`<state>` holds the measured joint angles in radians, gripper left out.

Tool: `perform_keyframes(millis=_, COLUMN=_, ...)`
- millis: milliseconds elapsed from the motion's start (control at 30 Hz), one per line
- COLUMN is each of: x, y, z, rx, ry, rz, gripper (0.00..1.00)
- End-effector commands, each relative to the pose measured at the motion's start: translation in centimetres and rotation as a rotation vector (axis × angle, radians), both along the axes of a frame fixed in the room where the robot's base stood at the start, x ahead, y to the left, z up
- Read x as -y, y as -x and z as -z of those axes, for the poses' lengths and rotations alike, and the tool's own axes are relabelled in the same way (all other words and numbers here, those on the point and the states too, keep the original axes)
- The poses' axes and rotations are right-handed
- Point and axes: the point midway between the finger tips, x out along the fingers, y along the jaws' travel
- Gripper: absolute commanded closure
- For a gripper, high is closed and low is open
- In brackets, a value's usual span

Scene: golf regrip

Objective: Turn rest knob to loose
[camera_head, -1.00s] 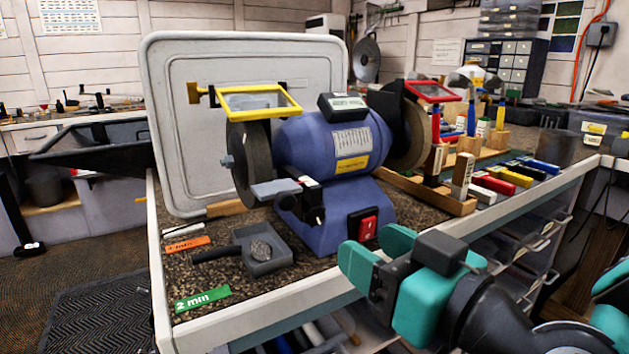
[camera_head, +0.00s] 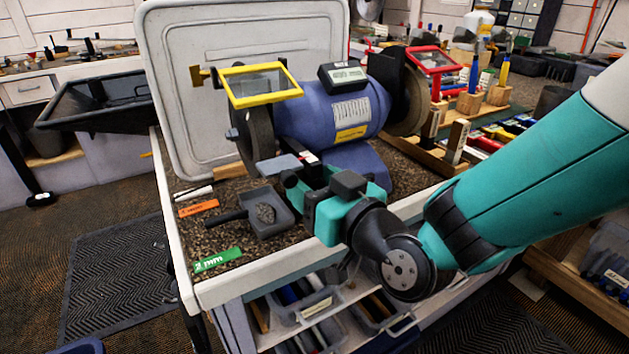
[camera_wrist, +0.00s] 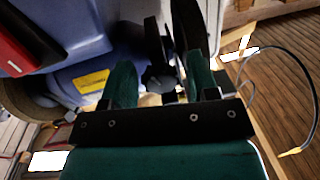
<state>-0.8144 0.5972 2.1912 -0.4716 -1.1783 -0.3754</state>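The blue bench grinder (camera_head: 330,112) stands on the speckled bench top, with its flat grey tool rest (camera_head: 278,166) in front of the left wheel (camera_head: 254,135). In the wrist view the dark lobed rest knob (camera_wrist: 160,80) sits between my two green fingers. My gripper (camera_wrist: 158,72) is open around the knob, with some gap showing; I cannot tell whether either finger touches it. In the head view my gripper (camera_head: 312,185) is at the front of the grinder beside the rest and hides the knob. The red switch (camera_wrist: 22,48) is at the upper left in the wrist view.
A grey tray (camera_head: 265,212) and green "2 mm" label (camera_head: 218,260) lie left of my gripper. The yellow-framed eye shield (camera_head: 262,84) is above. A large grey panel (camera_head: 190,70) stands behind the grinder. Drawers with tools are below the bench edge.

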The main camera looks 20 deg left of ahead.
Motion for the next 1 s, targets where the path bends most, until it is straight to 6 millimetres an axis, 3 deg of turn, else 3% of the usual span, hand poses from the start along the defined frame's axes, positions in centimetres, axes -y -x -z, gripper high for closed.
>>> perform_keyframes(millis=33, x=0.01, y=0.01, z=0.00, rx=0.000, ry=0.000, rz=0.000, gripper=0.57)
perform_keyframes(millis=200, x=0.02, y=0.00, z=-0.02, rx=0.000, ry=0.000, rz=0.000, gripper=0.93)
perform_keyframes(millis=733, x=0.04, y=-0.01, z=-0.09, rx=0.105, ry=0.087, rz=0.001, gripper=0.92)
perform_keyframes(millis=767, x=0.04, y=-0.01, z=-0.09, rx=0.105, ry=0.087, rz=0.001, gripper=0.67)
perform_keyframes(millis=867, x=0.04, y=-0.01, z=-0.09, rx=0.103, ry=0.087, rz=0.001, gripper=0.44)
perform_keyframes(millis=1000, x=0.03, y=0.01, z=-0.07, rx=0.103, ry=0.087, rz=0.001, gripper=0.44)
